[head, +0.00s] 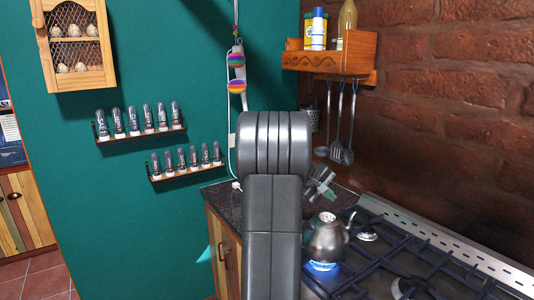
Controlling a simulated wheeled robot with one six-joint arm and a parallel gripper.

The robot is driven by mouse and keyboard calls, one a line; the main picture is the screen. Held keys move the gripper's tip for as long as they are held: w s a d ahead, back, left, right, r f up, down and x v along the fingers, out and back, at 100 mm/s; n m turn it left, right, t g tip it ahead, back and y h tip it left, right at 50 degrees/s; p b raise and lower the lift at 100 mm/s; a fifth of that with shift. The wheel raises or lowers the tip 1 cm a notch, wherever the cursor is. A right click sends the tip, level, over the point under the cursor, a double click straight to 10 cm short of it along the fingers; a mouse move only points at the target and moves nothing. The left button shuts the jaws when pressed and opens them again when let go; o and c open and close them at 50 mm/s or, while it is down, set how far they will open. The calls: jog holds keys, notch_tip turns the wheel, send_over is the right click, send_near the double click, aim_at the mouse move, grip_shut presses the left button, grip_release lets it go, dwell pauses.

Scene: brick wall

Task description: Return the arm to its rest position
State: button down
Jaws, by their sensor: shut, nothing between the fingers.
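My own grey arm (272,235) rises from the bottom middle of the head view. It ends at the top in a broad, ridged, rounded joint (275,145). The arm is upright in the picture and covers part of the counter and the stove's left side.
A metal kettle (327,240) stands on the gas stove (410,260), over a blue flame, close right of the arm. A wooden shelf (335,58) with hanging utensils (340,150) is on the brick wall. Spice racks (140,132) hang on the green wall; floor space is at left.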

jog(key=shift+s+a+h, duration=0.15)
jog(key=shift+a+h, duration=0.15)
jog(key=shift+a, duration=0.15)
jog(key=shift+s+a+r+t+h+b, duration=0.15)
jog(key=shift+s+a+b, duration=0.2)
jog(key=shift+a, duration=0.25)
jog(key=shift+s+a+r+t+h+b, duration=0.15)
jog(key=shift+s+a+b, duration=0.1)
jog(key=shift+a+b, duration=0.3)
jog(key=a+h+b, duration=0.1)
jog(key=b, duration=0.1)
jog(key=s+a+t+h+b, duration=0.1)
jog(key=a+h, duration=0.1)
jog(key=shift+s+a+f+t+b, duration=0.2)
jog(key=shift+t+b, duration=0.1)
jog(key=shift+b, duration=0.1)
jog(key=shift+s+a+t+h+b, duration=0.2)
jog(key=shift+a+h+b, duration=0.1)
jog(key=shift+h, duration=0.25)
jog(key=shift+s+a+t+h+b, duration=0.1)
jog(key=shift+a+t+h+b, duration=0.15)
jog(key=shift+h, duration=0.3)
